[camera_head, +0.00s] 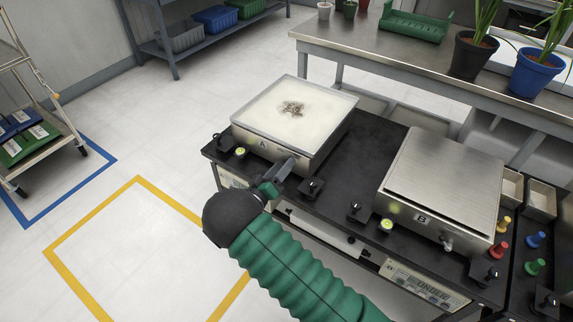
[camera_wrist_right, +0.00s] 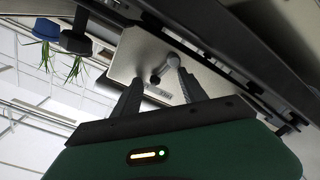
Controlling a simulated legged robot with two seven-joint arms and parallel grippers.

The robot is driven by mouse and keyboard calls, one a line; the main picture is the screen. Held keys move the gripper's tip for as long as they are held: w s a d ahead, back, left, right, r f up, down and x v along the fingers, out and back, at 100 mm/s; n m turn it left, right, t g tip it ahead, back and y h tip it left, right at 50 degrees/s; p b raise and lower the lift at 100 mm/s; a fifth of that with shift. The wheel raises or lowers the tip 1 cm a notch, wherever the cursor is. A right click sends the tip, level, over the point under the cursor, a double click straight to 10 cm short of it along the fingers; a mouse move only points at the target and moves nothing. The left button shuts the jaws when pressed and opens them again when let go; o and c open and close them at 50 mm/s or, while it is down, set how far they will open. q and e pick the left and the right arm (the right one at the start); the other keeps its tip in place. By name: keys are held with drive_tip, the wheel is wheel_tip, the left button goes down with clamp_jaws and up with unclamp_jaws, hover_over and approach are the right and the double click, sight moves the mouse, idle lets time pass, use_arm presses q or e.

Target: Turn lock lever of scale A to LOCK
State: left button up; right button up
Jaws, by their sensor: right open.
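Scale A (camera_head: 327,128) is at the left of the black table, its label A on the front. Its pale top plate carries a dark smudge of soil-like dirt. My right gripper (camera_head: 283,170) is at the front face of scale A, right of the label, and hides the lever in the head view. In the right wrist view, the lever (camera_wrist_right: 172,57) of scale A shows as a grey arm with a dark knob, near the tip of the right finger. My right gripper (camera_wrist_right: 155,82) is open. Contact with the lever cannot be told. My left gripper is out of view.
Scale B (camera_head: 447,180) stands to the right with a bare plate and a lever on its front. Black feet, green-lit levels (camera_head: 387,225) and coloured knobs (camera_head: 503,249) line the black table (camera_head: 358,157). Potted plants stand on the back bench (camera_head: 400,50).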

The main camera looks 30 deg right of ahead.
drive_tip(key=shift+a+r, duration=0.1)
drive_tip(key=shift+a, duration=0.15)
drive_tip(key=shift+c, duration=1.2)
drive_tip(key=shift+d, duration=0.45)
drive_tip(key=c, duration=0.7)
clamp_jaws()
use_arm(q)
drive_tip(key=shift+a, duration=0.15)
use_arm(e)
drive_tip(key=shift+a+f, duration=0.1)
drive_tip(key=shift+f, duration=0.1)
